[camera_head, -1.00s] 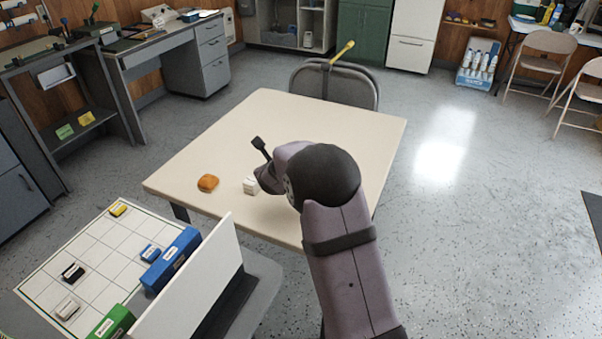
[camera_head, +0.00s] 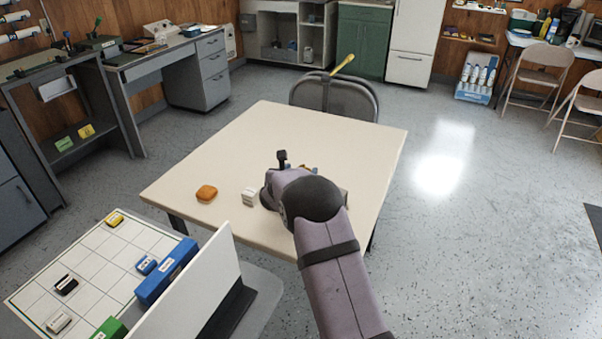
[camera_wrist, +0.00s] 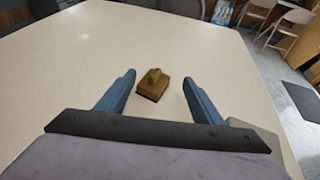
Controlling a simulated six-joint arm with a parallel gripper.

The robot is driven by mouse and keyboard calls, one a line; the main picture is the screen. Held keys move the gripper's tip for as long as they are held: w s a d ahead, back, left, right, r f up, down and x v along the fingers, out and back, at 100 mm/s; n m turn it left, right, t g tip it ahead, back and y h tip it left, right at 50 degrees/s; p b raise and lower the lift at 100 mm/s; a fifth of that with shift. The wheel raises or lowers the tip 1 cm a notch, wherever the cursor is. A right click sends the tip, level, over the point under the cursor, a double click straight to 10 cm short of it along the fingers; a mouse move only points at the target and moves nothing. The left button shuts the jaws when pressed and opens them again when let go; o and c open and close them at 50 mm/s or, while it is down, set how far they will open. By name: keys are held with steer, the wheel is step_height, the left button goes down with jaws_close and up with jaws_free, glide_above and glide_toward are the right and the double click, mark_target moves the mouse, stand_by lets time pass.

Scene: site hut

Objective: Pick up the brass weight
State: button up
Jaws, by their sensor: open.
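The weight appears between and slightly beyond the fingers, and I see no contact. In the head view my arm hides most of the gripper and the weight; only small bits of yellow and blue show beside the wrist.
A chair (camera_head: 345,97) is at the far edge.

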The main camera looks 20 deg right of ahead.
mark_target(303, 167)
steer(key=shift+p+x, duration=0.85)
steer(key=shift+x, duration=1.7)
steer(key=shift+a, duration=0.1)
jaws_close()
